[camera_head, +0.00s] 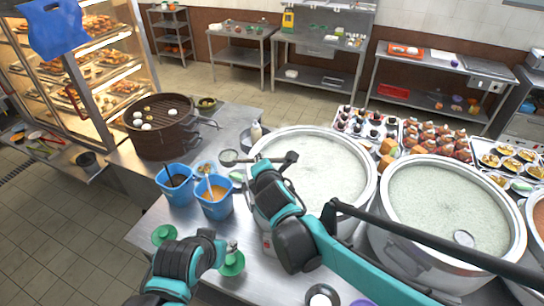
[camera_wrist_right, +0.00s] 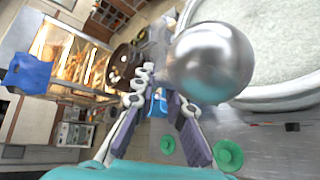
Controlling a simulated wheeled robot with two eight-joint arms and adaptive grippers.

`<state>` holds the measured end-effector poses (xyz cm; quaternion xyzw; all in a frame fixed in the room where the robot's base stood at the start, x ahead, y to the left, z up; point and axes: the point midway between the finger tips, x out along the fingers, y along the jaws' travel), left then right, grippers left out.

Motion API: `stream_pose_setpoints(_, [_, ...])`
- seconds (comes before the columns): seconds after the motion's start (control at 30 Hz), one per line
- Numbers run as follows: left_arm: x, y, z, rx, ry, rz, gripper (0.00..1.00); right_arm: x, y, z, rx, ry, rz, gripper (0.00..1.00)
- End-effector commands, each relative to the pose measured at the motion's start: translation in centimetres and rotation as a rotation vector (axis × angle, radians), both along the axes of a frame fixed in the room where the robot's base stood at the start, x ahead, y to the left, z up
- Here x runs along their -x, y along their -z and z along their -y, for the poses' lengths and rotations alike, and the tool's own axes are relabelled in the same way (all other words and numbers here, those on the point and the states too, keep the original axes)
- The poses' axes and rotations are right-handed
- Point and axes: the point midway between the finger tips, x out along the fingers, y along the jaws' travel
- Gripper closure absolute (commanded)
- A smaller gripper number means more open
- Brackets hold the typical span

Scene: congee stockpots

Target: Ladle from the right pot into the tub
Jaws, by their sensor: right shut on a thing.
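My right gripper (camera_head: 285,160) is shut on a metal ladle. The ladle's round bowl (camera_head: 228,157) shows left of the near-left pot's rim in the head view, and its shiny underside (camera_wrist_right: 210,62) is close in the wrist view. My right arm reaches across the left pot (camera_head: 325,160), full of pale congee. The right pot (camera_head: 450,205) also holds pale congee, with a round metal piece (camera_head: 463,238) at its near side. Two blue tubs stand left: one with dark contents (camera_head: 172,195), one with orange contents (camera_head: 215,209). My left gripper (camera_head: 226,244) is low in front; its fingers are unclear.
A steamer basket (camera_head: 158,130) with white buns stands behind the tubs. Green saucers (camera_head: 164,235) lie in front. Trays of cups and food (camera_head: 440,136) line the back right.

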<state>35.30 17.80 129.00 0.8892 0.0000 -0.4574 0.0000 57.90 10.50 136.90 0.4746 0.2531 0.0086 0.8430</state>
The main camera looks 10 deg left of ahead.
Motion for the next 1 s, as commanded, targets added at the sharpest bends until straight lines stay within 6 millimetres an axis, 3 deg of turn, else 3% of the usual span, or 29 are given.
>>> stream_pose_setpoints(1.0, [0.0,-0.9,0.0,0.000,0.000,0.000,0.60,6.8,-0.1,-8.9,-0.013,-0.549,-0.009,1.00])
